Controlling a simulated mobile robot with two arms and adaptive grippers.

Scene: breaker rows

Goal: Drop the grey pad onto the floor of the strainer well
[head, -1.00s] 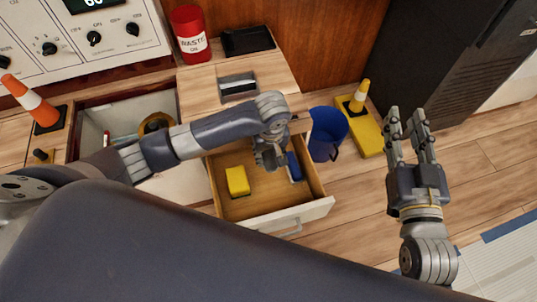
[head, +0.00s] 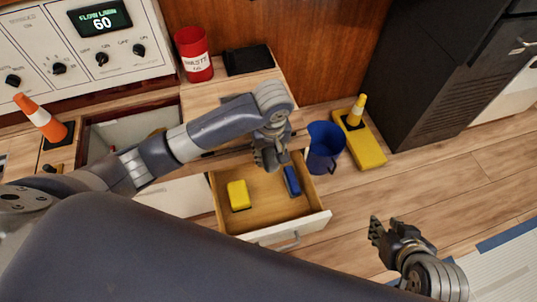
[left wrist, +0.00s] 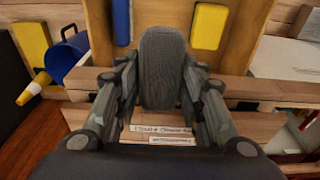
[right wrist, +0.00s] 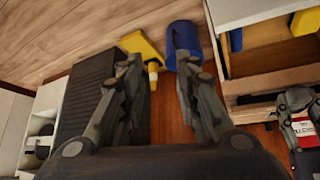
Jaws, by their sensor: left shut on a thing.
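My left gripper (head: 268,157) is shut on the grey pad (left wrist: 162,65), a ribbed, round-topped piece between its fingers in the left wrist view. In the head view the gripper hangs over the back edge of the open drawer, and the pad is hard to pick out there. An open well (head: 115,130) with pale walls is set in the counter at the left, partly behind my left arm. Its floor is mostly hidden, and I cannot read a label on it. My right gripper (head: 385,235) is open and empty in the right wrist view (right wrist: 160,82).
The drawer (head: 265,228) holds a yellow block (head: 238,195) and a blue block (head: 291,181). A red waste can (head: 195,55) and an orange cone (head: 40,117) stand on the counter. A blue bucket (head: 325,147) and a yellow base with cone (head: 367,150) stand on the floor.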

